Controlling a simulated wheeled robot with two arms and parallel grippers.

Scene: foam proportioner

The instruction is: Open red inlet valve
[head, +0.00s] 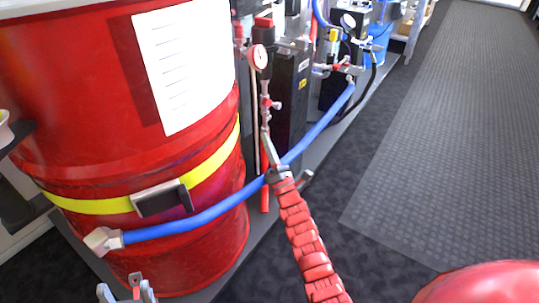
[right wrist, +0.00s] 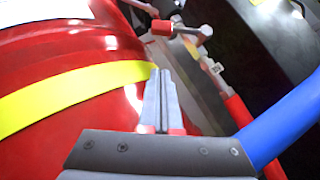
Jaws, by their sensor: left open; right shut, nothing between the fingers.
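A small valve with a red handle (head: 272,104) sits on the thin vertical pipe below the gauge, beside the red drum. I take it for the red inlet valve. In the right wrist view its red handle (right wrist: 162,27) is on a metal stem, beyond the fingertips. My right gripper (head: 266,136) is shut and empty, just below the valve and apparently apart from it. Its closed fingers also show in the right wrist view (right wrist: 163,78). My left gripper (head: 127,290) is open and empty at the bottom left, in front of the drum.
The red drum (head: 90,95) with a yellow band fills the left side. A blue hose (head: 210,214) runs from the drum past my right gripper to the equipment behind. A pressure gauge (head: 258,57) stands above the valve. The grey floor mat (head: 455,130) on the right is clear.

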